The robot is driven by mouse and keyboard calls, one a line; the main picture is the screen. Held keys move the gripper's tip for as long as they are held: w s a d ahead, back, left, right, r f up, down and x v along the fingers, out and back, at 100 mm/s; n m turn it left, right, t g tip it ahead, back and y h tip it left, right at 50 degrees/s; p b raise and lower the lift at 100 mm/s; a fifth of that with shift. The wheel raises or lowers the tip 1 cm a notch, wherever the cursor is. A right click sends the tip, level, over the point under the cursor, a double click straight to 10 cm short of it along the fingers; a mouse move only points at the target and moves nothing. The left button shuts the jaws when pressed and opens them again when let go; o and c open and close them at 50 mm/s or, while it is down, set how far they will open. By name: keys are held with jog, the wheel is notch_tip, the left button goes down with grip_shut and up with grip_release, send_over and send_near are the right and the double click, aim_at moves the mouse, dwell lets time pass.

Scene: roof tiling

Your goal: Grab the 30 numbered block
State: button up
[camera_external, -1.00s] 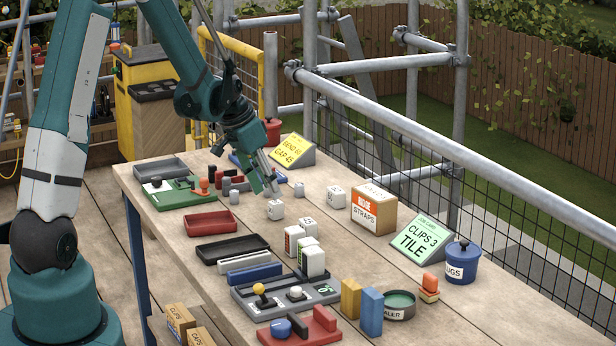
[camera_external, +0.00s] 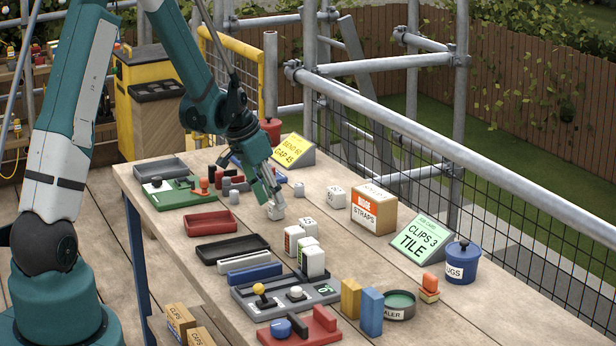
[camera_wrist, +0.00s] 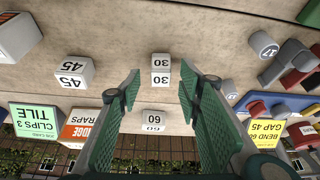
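The white block marked 30 (camera_wrist: 161,70) stands on the wooden table, near the middle of the upside-down wrist view. It also shows in the external view (camera_external: 277,213), partly covered by my fingers. My gripper (camera_wrist: 160,86) is open, with one green finger on each side of the block in the wrist picture. Gaps show between the block and both fingers there. In the external view my gripper (camera_external: 271,203) points down at the block, with its tips at about the block's top.
A white block marked 60 (camera_wrist: 153,121) and one marked 45 (camera_wrist: 74,72) stand nearby. A straps box (camera_external: 373,211), a black tray (camera_external: 232,248) and a red tray (camera_external: 211,222) are around it. Bare table (camera_external: 325,220) lies right of the block.

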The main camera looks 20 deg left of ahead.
aim_at(276, 211)
jog(key=shift+x, duration=1.55)
jog(key=shift+c, duration=0.6)
jog(key=c, duration=0.8)
